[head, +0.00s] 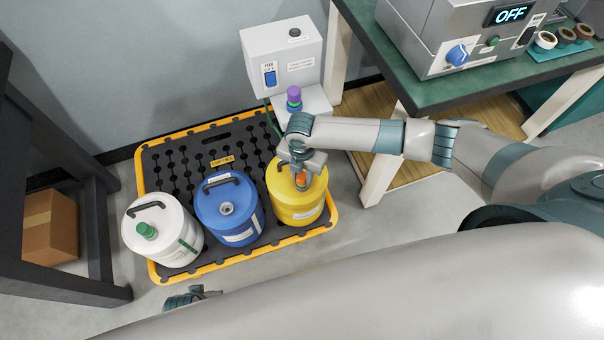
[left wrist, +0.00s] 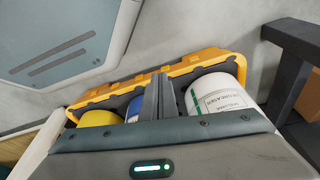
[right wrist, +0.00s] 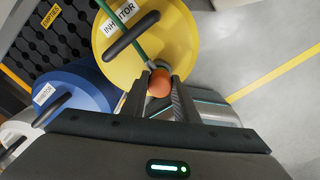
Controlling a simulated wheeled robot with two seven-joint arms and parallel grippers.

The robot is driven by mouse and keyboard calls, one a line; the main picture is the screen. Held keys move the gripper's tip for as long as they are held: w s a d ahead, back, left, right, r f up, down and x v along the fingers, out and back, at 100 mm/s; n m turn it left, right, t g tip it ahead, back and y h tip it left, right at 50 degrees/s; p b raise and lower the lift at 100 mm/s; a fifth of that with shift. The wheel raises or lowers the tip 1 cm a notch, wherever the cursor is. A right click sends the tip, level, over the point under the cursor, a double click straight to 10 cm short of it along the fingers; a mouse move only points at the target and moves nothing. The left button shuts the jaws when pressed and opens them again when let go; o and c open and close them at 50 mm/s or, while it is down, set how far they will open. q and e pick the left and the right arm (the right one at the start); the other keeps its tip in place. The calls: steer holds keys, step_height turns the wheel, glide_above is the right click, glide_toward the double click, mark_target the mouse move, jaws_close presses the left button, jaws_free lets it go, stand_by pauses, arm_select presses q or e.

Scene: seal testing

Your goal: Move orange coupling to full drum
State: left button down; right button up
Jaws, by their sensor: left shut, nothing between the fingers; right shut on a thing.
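The orange coupling (head: 301,181) is over the top of the yellow drum (head: 294,207), near its front edge. My right gripper (head: 301,174) is shut on it. In the right wrist view the coupling (right wrist: 160,83) shows as an orange ball between the fingertips (right wrist: 160,90), beside a pale ring on the yellow drum (right wrist: 178,45). I cannot tell if it touches the port. The blue drum (head: 225,212) has a bare metal port (head: 226,208). The white drum (head: 152,248) carries a green coupling (head: 146,230). My left gripper (left wrist: 158,97) is shut and empty.
The drums stand on a black, yellow-rimmed pallet (head: 147,178). Behind is a white box (head: 283,60) with a switch and a purple-topped fitting (head: 294,98). A green-topped bench (head: 440,98) stands right, a dark rack (head: 60,270) left. A green line (right wrist: 125,14) crosses the yellow drum.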

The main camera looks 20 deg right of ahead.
steer(key=shift+f, duration=0.1)
steer(key=o, duration=1.2)
arm_select(q)
steer(key=shift+f, duration=0.15)
steer(key=f, duration=0.2)
steer(key=f+p, duration=0.1)
steer(key=shift+s+a+f, duration=0.25)
steer(key=shift+s+f, duration=0.05)
steer(key=shift+f, duration=0.1)
arm_select(e)
step_height(320, 180, up, 18)
steer(key=shift+f, duration=0.25)
arm_select(q)
steer(key=shift+s, duration=0.55)
